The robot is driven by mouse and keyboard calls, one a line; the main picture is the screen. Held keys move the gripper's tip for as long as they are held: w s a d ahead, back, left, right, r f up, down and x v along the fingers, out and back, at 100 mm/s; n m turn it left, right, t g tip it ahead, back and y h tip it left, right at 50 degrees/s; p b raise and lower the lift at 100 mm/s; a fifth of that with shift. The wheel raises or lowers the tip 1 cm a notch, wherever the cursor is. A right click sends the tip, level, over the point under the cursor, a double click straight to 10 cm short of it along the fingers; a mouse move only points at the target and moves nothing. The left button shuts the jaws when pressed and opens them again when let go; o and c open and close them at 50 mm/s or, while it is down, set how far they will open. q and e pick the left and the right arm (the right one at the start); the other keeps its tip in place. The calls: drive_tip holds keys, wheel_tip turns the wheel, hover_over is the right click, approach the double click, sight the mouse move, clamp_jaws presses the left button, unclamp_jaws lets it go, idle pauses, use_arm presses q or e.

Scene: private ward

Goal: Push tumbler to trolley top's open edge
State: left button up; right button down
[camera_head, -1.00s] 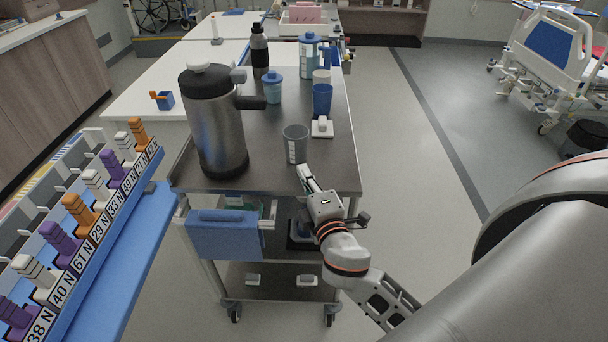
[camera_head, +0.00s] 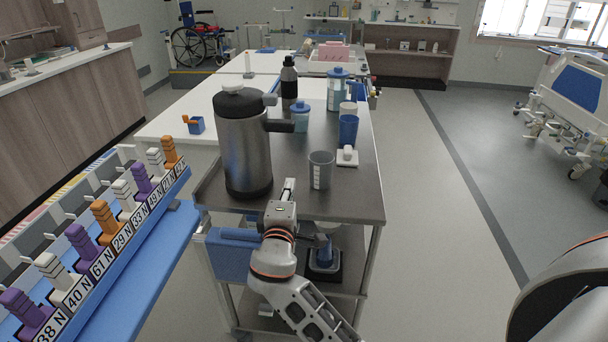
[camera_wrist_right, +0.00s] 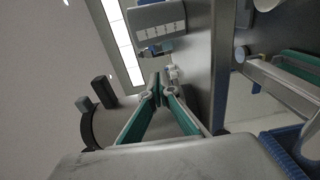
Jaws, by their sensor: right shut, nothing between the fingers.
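A grey translucent tumbler (camera_head: 321,171) with white markings stands upright on the dark trolley top (camera_head: 350,198), near its front edge. In the right wrist view, what seems to be the same tumbler (camera_wrist_right: 158,22) appears sideways at the top. My right gripper (camera_head: 289,186) is at the trolley's front edge, left of the tumbler and in front of the flask. Its fingers (camera_wrist_right: 160,92) are shut and empty, with a visible gap between them and the tumbler. My left gripper is not in view.
A large steel flask (camera_head: 243,150) stands left of the tumbler. Behind are a blue cup (camera_head: 348,130), a small white item (camera_head: 347,156), a blue-lidded jar (camera_head: 300,118) and bottles. The top is clear right of the tumbler. A labelled rack (camera_head: 105,240) stands at left.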

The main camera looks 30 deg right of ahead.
sight(321, 171)
drive_tip(key=shift+w+a+r, duration=0.2)
drive_tip(key=shift+w+a, duration=0.15)
drive_tip(key=shift+a, duration=0.1)
drive_tip(key=shift+w+r, duration=0.2)
drive_tip(key=x, duration=0.9)
drive_tip(key=shift+d+r+p, duration=0.1)
drive_tip(key=shift+d+p, duration=0.1)
drive_tip(key=shift+p, duration=0.1)
drive_tip(key=shift+w+d, duration=0.1)
drive_tip(key=shift+d, duration=0.25)
drive_tip(key=shift+s+d+p, duration=0.35)
drive_tip(key=shift+s+d, duration=0.05)
drive_tip(key=shift+s, duration=0.2)
drive_tip(key=shift+s+d+p, duration=0.3)
drive_tip(key=shift+s+d, duration=0.1)
drive_tip(key=shift+s, duration=0.2)
drive_tip(key=shift+s+d, duration=0.25)
